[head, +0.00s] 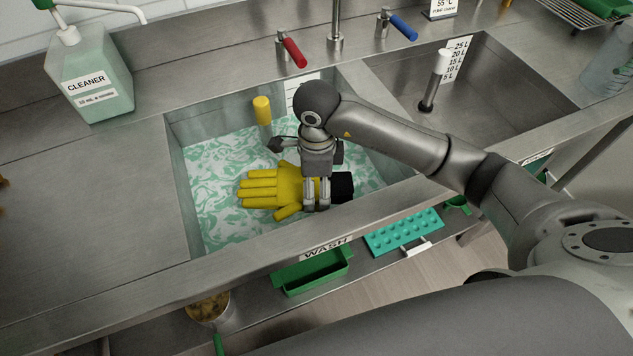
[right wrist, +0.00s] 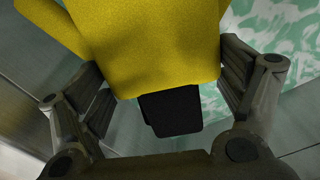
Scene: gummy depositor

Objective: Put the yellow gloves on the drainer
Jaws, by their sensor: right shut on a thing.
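A yellow glove shape (head: 262,190) with a black end (head: 342,186) lies flat over the left sink, fingers pointing left. I cannot tell whether it is one glove or a stacked pair. My right gripper (head: 316,206) comes down over its cuff end and is shut on it. In the right wrist view, the yellow glove (right wrist: 150,45) lies between the two finger pads, with the black part (right wrist: 172,110) below. A wire rack (head: 572,14), which looks like the drainer, is partly cut off at the top right. My left gripper is not in view.
The left sink (head: 178,190), labelled WASH, holds foamy green-white water and a yellow-topped post (head: 262,108). The right sink (head: 400,75) has a white-topped standpipe (head: 436,75). Red (head: 294,52) and blue (head: 403,28) tap handles and a cleaner bottle (head: 90,70) stand behind. The left counter is clear.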

